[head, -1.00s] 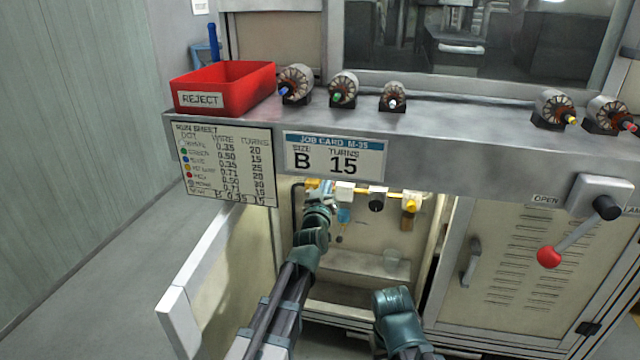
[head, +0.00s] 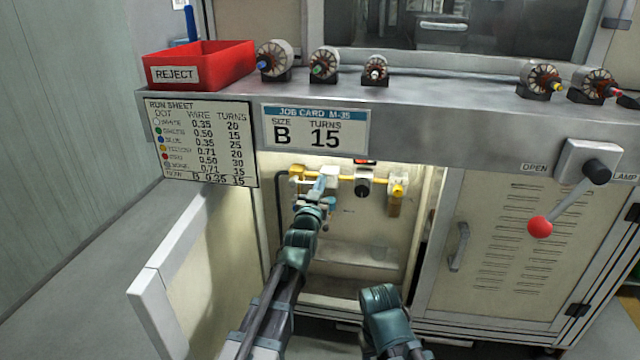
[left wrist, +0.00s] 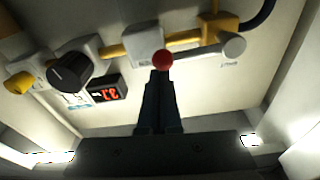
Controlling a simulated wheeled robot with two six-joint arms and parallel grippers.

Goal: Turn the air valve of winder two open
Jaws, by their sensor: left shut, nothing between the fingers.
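The air valve (head: 297,173) sits at the left end of a yellow pipe inside the open cabinet under the bench. In the left wrist view its grey lever runs from a round pale hub (left wrist: 233,47) to a red ball end (left wrist: 162,60), slightly off the line of the pipe. My left gripper (head: 322,190) is shut and empty, with its fingertips at the red ball. Its dark fingers (left wrist: 158,85) show in the left wrist view. I cannot tell whether they touch the ball. My right arm shows at the bottom middle, but its fingers do not.
A black knob (head: 363,186) and a lit red display (left wrist: 108,90) are beside the valve. The cabinet door (head: 185,270) stands open at left. The bench edge (head: 430,130) overhangs the cabinet. A red-ball lever (head: 540,226) is at right. A reject bin (head: 200,66) stands above.

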